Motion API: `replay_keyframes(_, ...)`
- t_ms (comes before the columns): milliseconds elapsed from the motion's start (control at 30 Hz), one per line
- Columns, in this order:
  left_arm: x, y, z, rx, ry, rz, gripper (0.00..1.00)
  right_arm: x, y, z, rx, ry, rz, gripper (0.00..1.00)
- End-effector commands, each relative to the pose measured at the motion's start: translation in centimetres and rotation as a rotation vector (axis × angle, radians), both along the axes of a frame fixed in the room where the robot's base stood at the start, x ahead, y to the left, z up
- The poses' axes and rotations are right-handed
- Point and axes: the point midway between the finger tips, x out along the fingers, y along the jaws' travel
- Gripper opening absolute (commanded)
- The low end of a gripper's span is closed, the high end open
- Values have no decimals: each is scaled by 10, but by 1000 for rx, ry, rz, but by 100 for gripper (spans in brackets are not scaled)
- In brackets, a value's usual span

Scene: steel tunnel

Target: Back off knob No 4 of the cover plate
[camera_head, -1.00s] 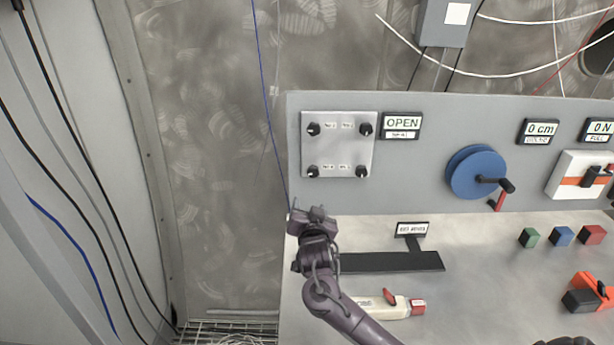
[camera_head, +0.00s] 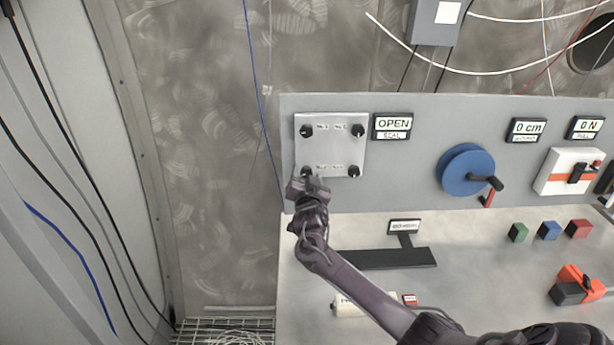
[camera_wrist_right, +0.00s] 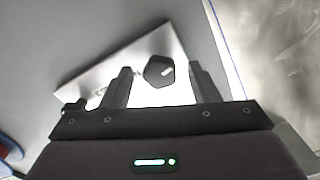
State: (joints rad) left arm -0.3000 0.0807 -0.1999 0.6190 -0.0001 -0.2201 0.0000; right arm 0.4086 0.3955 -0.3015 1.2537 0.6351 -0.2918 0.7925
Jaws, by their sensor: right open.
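The cover plate (camera_head: 331,146) is a pale square on the upright grey panel, with a dark knob at each corner. Its small labels are too blurred to read surely. My right gripper (camera_head: 308,183) is just below and in front of the lower-left knob (camera_head: 306,171), partly covering it. My left gripper is not in view.
An OPEN sign (camera_head: 392,124) stands right of the plate. A blue crank wheel (camera_head: 464,170) is further right. A blue cable hangs left of the panel.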

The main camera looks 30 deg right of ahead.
Motion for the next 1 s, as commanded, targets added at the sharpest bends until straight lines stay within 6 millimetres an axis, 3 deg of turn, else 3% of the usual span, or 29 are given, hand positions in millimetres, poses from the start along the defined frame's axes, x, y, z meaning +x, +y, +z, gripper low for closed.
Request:
replay_keyframes(133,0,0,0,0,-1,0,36,0,0,0,-1,1,0,53)
replay_keyframes(467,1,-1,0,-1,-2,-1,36,0,0,0,-1,1,0,10)
replay_keyframes(1000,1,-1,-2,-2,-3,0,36,-1,0,-1,-144,89,-1,10)
